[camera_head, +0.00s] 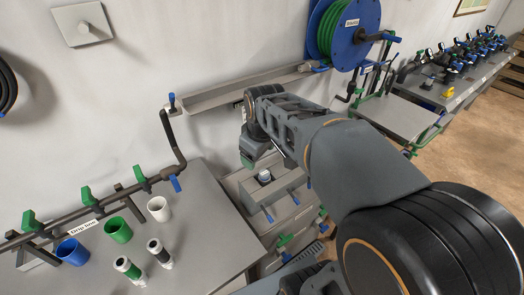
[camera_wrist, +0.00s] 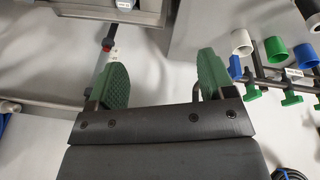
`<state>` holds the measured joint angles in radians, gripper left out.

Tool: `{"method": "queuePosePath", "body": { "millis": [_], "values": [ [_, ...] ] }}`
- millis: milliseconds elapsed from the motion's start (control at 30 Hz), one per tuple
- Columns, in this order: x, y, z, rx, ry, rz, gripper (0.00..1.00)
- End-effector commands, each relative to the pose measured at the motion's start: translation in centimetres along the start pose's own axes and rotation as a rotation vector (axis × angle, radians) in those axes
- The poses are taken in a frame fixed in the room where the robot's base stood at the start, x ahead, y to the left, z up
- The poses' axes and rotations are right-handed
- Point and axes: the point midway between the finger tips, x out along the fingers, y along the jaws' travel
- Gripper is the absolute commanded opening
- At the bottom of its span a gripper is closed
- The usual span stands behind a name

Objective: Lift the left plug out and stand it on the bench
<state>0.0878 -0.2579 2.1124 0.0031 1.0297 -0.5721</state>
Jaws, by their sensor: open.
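My gripper (camera_head: 250,158) hangs over the gap between the bench and a grey box. Its two green-padded fingers (camera_wrist: 165,78) are spread wide, with nothing between them in the wrist view. A short white and grey plug-like cylinder (camera_head: 265,177) stands upright on the grey box, just beyond and below my gripper, apart from it. A pale, bluish piece (camera_wrist: 127,4) on the box edge is cut off at the top of the wrist view. I cannot tell which part is the left plug; any others on the box may be hidden behind my arm. The bench top (camera_head: 205,215) is grey.
A pipe with green valves (camera_head: 85,196) runs along the wall. The bench's right part is clear.

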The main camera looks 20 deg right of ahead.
Motion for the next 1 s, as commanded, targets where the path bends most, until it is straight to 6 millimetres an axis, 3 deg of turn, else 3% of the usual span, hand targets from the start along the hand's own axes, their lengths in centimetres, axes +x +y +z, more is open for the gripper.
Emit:
{"method": "queuePosePath", "body": {
  "millis": [33, 200, 400, 633, 1000],
  "values": [
    [2.6, 1.6, -0.9, -0.081, -0.035, -0.018, 0.76],
    [7.8, 6.3, -3.3, -0.369, -0.109, -0.086, 0.76],
    [13.0, 9.9, -4.8, -0.618, -0.146, -0.166, 0.76],
    [16.0, 11.4, -5.1, -0.742, -0.156, -0.211, 0.76],
    [21.8, 10.6, -3.9, -0.754, -0.158, -0.217, 0.76]
  ]
}}
